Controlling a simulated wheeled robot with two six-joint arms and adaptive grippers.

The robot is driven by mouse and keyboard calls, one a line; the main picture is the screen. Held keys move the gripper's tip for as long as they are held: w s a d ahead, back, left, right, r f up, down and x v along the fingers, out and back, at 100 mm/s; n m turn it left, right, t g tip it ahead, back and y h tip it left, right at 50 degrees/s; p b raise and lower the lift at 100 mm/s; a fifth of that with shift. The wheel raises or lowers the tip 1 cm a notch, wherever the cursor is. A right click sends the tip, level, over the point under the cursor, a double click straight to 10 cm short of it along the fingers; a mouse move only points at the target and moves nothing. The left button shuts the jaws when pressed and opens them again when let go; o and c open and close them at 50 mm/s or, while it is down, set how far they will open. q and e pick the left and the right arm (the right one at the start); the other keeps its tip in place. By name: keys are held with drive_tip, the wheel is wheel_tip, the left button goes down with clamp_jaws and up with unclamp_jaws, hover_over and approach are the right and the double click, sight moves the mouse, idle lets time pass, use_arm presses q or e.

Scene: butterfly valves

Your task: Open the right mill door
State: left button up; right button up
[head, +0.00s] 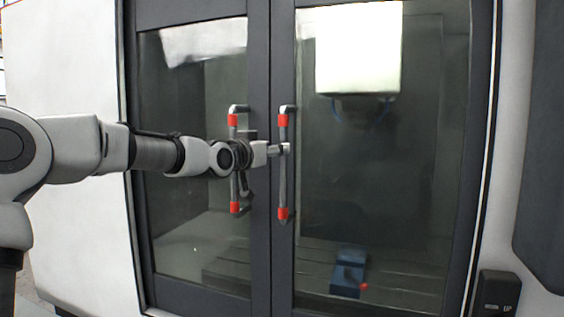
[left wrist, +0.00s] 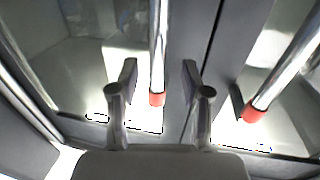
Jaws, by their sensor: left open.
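The right mill door (head: 380,180) is a dark-framed glass door, shut against the left door (head: 200,90). Its upright metal handle (head: 283,185) has red rings near both ends. My left gripper (head: 284,149) is at the middle of this handle in the head view. In the left wrist view, the open fingers of my left gripper (left wrist: 159,78) stand on either side of a handle bar (left wrist: 157,45) with a red ring, seemingly the same handle. I cannot tell whether they touch it. My right gripper is not in view.
The left door's handle (head: 234,190) stands close by, partly behind my left arm; a second handle (left wrist: 285,70) shows in the left wrist view. A blue vise-like block (head: 349,272) sits inside. A panel marked UP (head: 497,292) is at lower right.

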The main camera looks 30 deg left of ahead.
use_arm(q)
drive_tip(key=w+p, duration=0.2)
drive_tip(key=w, duration=0.2)
drive_tip(key=shift+w+r, duration=0.1)
drive_tip(key=shift+w, duration=0.3)
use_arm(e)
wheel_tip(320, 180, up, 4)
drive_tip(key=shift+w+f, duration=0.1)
use_arm(q)
clamp_jaws()
drive_tip(key=shift+d, duration=0.1)
